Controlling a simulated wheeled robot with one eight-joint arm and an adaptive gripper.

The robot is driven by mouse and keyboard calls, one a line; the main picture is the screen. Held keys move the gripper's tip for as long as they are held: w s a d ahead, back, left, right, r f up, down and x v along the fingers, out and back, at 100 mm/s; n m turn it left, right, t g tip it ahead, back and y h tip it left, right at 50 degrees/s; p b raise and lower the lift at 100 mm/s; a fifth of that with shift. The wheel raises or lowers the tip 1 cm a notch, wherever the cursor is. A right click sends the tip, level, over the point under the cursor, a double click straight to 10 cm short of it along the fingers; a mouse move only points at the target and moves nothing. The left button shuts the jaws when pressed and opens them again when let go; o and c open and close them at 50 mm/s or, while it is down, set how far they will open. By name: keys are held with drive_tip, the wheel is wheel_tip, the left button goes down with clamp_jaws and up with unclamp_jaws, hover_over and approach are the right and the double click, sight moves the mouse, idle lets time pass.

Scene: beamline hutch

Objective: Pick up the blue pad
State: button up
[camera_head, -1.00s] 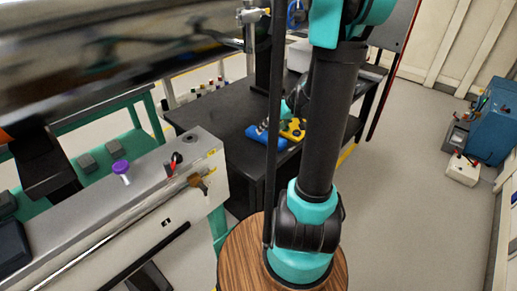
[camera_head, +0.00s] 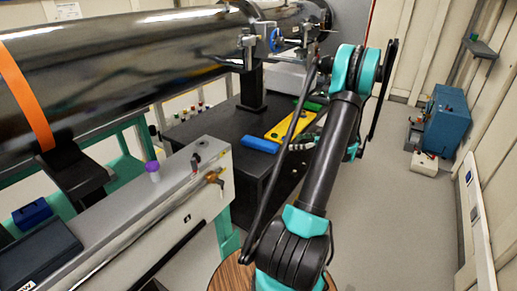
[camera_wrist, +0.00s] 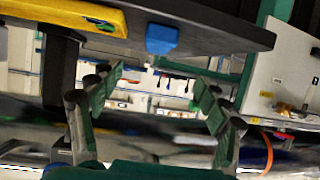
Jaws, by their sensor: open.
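The blue pad (camera_head: 260,144) lies on the black table at its front edge, beside a yellow plate (camera_head: 290,124). In the wrist view the blue pad (camera_wrist: 162,39) shows at the table's edge, above and beyond my fingers. My gripper (camera_wrist: 158,82) is open, with its two green-tipped fingers spread and nothing between them. It is apart from the pad and appears low, near or below the tabletop's level. In the head view my arm stands to the right of the table and I cannot make out the fingers clearly.
The black table (camera_head: 203,131) carries a post and several small bottles at its left. A long dark pipe (camera_head: 130,60) runs above. A grey-white bench (camera_head: 150,215) stands at front left. A blue machine (camera_head: 446,120) stands at far right. The floor (camera_head: 385,215) right of the table is clear.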

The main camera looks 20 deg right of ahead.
sight(271, 145)
drive_tip(key=x, duration=1.1)
drive_tip(key=shift+w+a+f, duration=0.15)
drive_tip(key=shift+w, duration=0.05)
drive_tip(key=shift+f+x, duration=0.1)
drive_tip(key=shift+x, duration=1.2)
drive_tip(key=shift+f+x, duration=0.15)
drive_tip(key=shift+x, duration=1.15)
drive_tip(key=c, duration=1.6)
drive_tip(key=shift+c, duration=0.2)
drive_tip(key=shift+r, duration=0.15)
